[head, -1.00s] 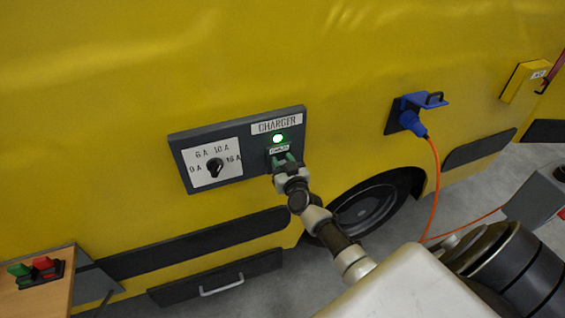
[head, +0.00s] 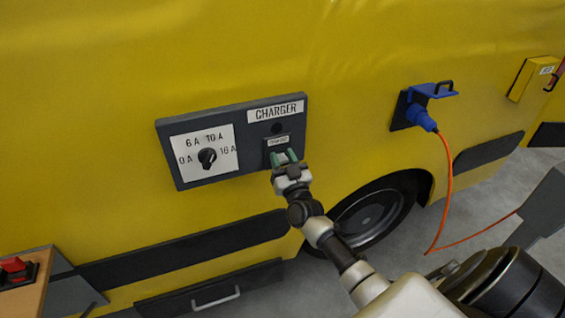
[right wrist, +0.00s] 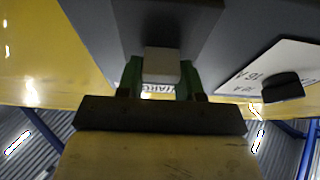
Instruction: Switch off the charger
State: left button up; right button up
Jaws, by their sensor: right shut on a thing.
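The grey charger panel (head: 232,168) is on the yellow vehicle side, with a CHARGER label (head: 276,111). Its round lamp (head: 277,127) is dark. My right gripper (head: 287,157) is at the panel below the small switch label (head: 278,141), its green fingers pointing at the panel. In the right wrist view my right gripper (right wrist: 160,78) is shut on a pale grey block, the charger switch (right wrist: 162,62), between its fingers. In the head view the switch is mostly hidden by the gripper. My left gripper is not in view.
The black current dial (head: 207,157) sits left of the switch on a white plate. A blue plug (head: 421,117) with an orange cable (head: 449,190) is in a socket to the right. A red button (head: 13,264) is on a wooden stand at lower left.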

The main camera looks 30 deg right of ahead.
jog(key=o, duration=0.9)
jog(key=shift+o, duration=0.2)
jog(key=b+v, duration=0.2)
jog(key=v, duration=0.8)
jog(key=shift+s, duration=0.4)
jog(key=shift+f, duration=0.2)
